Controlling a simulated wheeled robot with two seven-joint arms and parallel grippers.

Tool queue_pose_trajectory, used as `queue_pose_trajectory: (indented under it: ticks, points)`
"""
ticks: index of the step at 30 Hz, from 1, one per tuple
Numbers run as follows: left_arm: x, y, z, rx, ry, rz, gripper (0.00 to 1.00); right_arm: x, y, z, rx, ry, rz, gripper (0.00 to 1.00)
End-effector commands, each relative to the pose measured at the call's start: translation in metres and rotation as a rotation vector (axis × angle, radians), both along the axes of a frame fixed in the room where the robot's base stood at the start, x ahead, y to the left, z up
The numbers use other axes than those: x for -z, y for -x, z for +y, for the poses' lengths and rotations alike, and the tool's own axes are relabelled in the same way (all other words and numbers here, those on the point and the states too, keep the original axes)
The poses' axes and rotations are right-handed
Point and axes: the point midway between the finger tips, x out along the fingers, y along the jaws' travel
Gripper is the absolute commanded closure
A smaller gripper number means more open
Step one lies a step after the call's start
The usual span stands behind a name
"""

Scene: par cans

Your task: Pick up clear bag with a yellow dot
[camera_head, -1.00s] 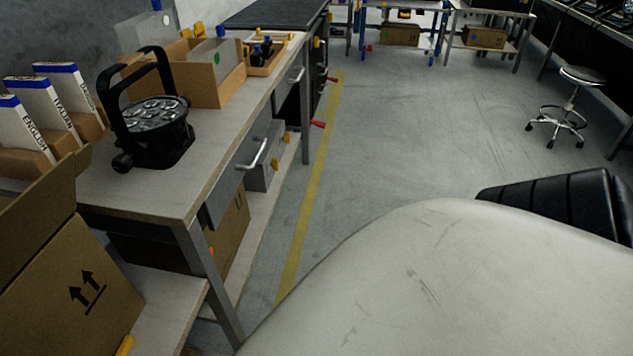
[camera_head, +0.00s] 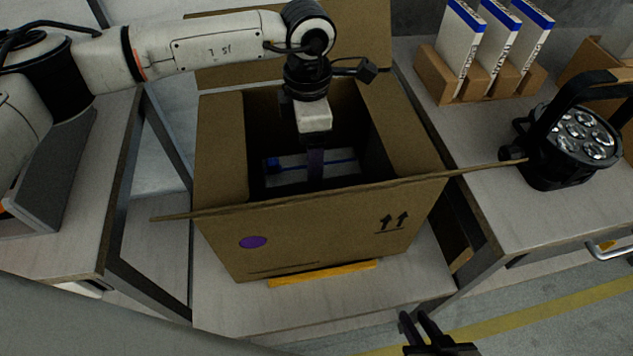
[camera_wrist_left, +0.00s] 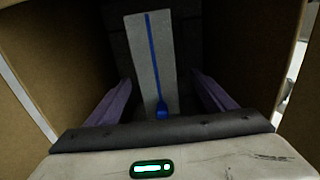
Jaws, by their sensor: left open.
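I see no yellow dot on any bag. A pale flat item with a blue stripe (camera_wrist_left: 150,60) lies inside an open cardboard box; it also shows in the head view (camera_head: 345,166). I cannot tell whether it is a clear bag. My left gripper (camera_head: 315,172) points down into the box. In the left wrist view its purple fingers (camera_wrist_left: 160,85) are apart, with the pale item and a small blue part showing between them. My right gripper (camera_head: 418,322) shows at the bottom edge with two dark prongs; its opening is unclear.
The cardboard box (camera_head: 345,235) has a purple dot and raised flaps, and stands on a low shelf. Its walls surround my left gripper. On the bench (camera_head: 440,128) at right are white booklets (camera_head: 497,45) in a cardboard holder and a black par can (camera_head: 575,145).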

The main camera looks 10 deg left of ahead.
Motion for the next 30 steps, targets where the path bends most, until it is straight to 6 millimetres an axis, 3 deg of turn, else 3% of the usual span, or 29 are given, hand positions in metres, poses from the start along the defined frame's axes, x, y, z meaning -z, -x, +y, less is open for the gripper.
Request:
queue_pose_trajectory:
  ticks: [18, 28, 30]
  points:
    - [0.084, -0.004, 0.003, -0.001, 0.004, 0.002, 0.23, -0.006, 0.000, -0.003, 0.006, 0.000, -0.002, 0.78]
    - [0.091, -0.005, 0.004, -0.001, 0.004, 0.000, 0.23, -0.006, 0.000, -0.003, 0.007, 0.000, -0.003, 0.78]
    - [0.091, -0.004, 0.004, -0.001, 0.004, 0.000, 0.35, -0.006, 0.000, -0.004, 0.007, 0.000, -0.003, 0.78]
